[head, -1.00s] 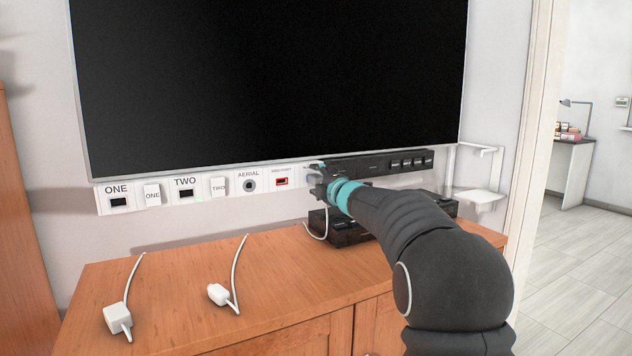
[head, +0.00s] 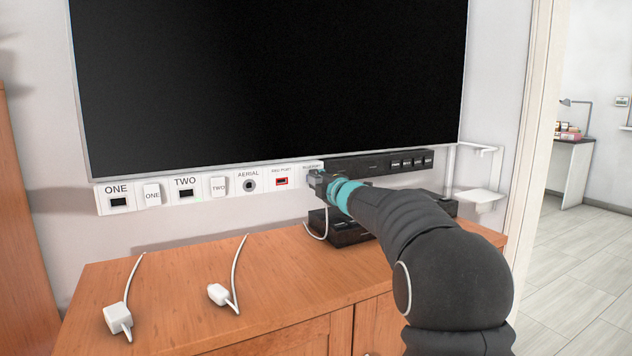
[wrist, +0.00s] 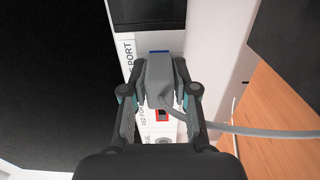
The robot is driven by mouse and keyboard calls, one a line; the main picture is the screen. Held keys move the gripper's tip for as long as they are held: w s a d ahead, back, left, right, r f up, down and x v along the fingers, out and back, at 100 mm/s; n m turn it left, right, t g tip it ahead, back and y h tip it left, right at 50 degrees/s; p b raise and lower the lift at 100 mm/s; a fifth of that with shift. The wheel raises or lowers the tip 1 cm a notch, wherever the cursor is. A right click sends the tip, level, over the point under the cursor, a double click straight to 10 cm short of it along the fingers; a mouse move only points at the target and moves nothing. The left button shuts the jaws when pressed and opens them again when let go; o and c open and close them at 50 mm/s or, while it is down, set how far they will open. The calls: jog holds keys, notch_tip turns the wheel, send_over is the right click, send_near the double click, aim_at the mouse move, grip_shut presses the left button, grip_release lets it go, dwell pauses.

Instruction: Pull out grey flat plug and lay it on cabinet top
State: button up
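The grey flat plug (wrist: 159,78) is in the wrist view, at the wall panel strip (head: 215,186) under the screen. A thin blue edge shows at its far end. My gripper (wrist: 160,68) has one finger on each side of the plug and looks shut on it. In the head view my gripper (head: 318,184) is at the right end of the white panels and mostly hides the plug. The plug's grey cable (wrist: 255,131) runs off to the right in the wrist view. The wooden cabinet top (head: 185,285) is below.
Two white plugs (head: 118,318) (head: 219,294) with cords lie on the cabinet top at left and middle. Black boxes (head: 347,232) stand under my gripper. A black socket bar (head: 385,163) is right of the panels. The cabinet's middle front is bare. The large screen (head: 270,80) hangs above.

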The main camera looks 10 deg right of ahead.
grip_shut()
jog(key=shift+s, duration=0.15)
jog(key=shift+b+v, duration=0.95)
jog(key=shift+v, duration=1.9)
